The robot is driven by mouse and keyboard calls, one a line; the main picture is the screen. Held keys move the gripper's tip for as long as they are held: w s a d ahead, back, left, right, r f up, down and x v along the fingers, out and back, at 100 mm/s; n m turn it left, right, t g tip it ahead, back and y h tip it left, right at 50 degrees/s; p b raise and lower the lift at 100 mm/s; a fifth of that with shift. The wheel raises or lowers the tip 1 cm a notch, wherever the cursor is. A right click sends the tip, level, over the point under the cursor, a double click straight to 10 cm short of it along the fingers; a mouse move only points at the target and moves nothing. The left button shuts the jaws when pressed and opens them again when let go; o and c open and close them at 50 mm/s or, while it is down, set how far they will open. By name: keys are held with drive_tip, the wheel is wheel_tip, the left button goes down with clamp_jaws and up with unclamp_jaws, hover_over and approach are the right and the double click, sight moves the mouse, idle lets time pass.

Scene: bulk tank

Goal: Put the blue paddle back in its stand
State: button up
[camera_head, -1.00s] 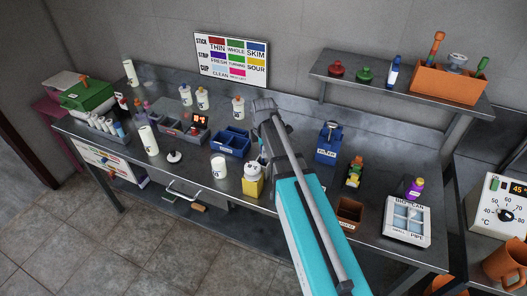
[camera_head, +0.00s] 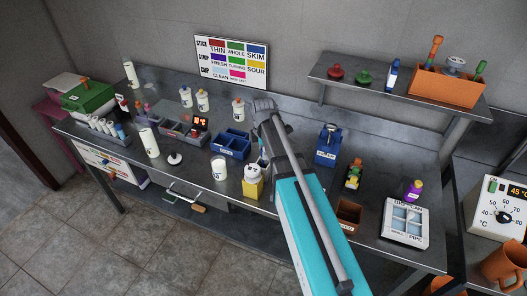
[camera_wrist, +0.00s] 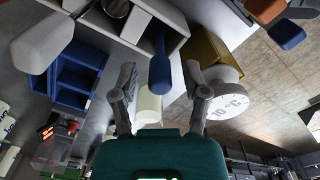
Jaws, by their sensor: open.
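A blue bar with a rounded end (camera_wrist: 159,68), which looks like the blue paddle's handle, shows in the wrist view between the fingertips of my gripper (camera_wrist: 160,75). The fingers are apart, with a gap on both sides of the bar. Its far end reaches a pale, box-like holder (camera_wrist: 176,20) that also has a dark metal cylinder in it. I cannot tell whether the bar stands in this holder or lies across it. In the head view my arm hides the bar and most of the gripper. A blue labelled block (camera_head: 326,152) stands right of my arm; whether it is the stand is unclear.
A yellow block (camera_head: 253,188) with a round white top stands close by my gripper. A blue compartment tray (camera_head: 232,144) and a white cup (camera_head: 219,168) are to its left.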

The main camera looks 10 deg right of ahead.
wheel_tip(320, 180, up, 11)
drive_tip(key=p, duration=1)
drive_tip(key=shift+p, duration=0.3)
drive_tip(key=shift+s, duration=0.1)
idle(0.4)
drive_tip(key=s+m, duration=1.5)
drive_tip(key=m, duration=0.3)
drive_tip(key=shift+s, duration=0.4)
